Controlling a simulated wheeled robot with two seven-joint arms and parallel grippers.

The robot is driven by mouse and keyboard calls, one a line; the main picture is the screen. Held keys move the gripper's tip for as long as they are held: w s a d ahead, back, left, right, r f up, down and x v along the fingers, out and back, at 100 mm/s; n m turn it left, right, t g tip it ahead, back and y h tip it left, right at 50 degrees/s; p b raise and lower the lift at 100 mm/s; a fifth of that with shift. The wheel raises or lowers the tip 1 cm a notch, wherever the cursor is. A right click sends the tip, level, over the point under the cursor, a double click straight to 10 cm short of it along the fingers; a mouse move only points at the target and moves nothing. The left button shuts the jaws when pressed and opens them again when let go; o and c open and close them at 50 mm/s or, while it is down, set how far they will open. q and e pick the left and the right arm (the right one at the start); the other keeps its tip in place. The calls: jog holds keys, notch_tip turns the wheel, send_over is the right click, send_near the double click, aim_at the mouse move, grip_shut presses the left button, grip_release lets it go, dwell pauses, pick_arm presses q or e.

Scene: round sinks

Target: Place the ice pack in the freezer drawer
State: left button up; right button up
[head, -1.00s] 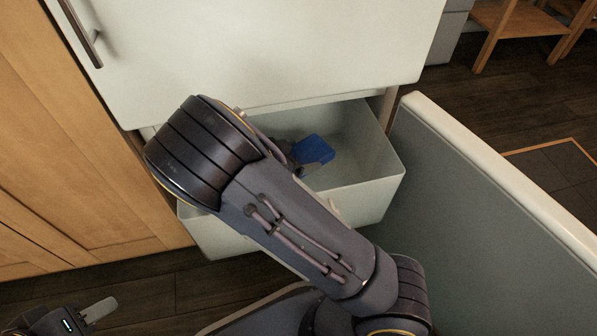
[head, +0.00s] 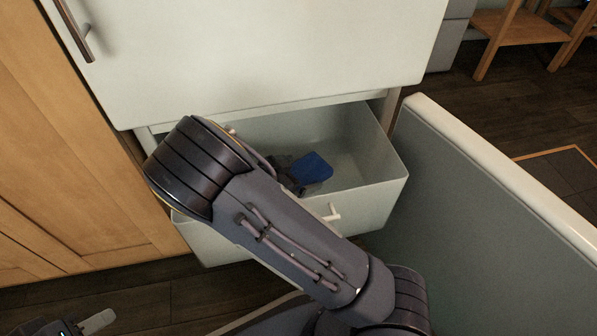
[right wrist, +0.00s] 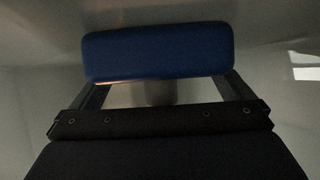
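The blue ice pack (head: 312,168) is inside the open freezer drawer (head: 384,192), below its rim. My right gripper (head: 290,178) reaches into the drawer, partly hidden by my forearm. In the right wrist view, the ice pack (right wrist: 157,52) lies across the ends of the widely spaced fingers of my right gripper (right wrist: 165,88) and covers the fingertips. It stays with the gripper and looks held. I cannot tell whether it touches the drawer floor. My left gripper (head: 97,321) shows at the bottom left edge with one finger visible, away from the drawer.
A closed white panel with a handle (head: 260,50) is above the drawer. The open freezer door (head: 480,210) stands close on the right. A wooden cabinet (head: 70,150) is on the left. Wooden furniture (head: 515,35) stands at the back right.

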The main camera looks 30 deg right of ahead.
jog(key=shift+a+r, duration=0.2)
jog(key=shift+r, duration=0.1)
jog(key=p+v, duration=0.3)
jog(key=v, duration=0.3)
jog(key=shift+a+r, duration=0.1)
jog(key=shift+a, duration=0.05)
jog(key=shift+s+a+r, duration=0.1)
jog(key=shift+a, duration=0.25)
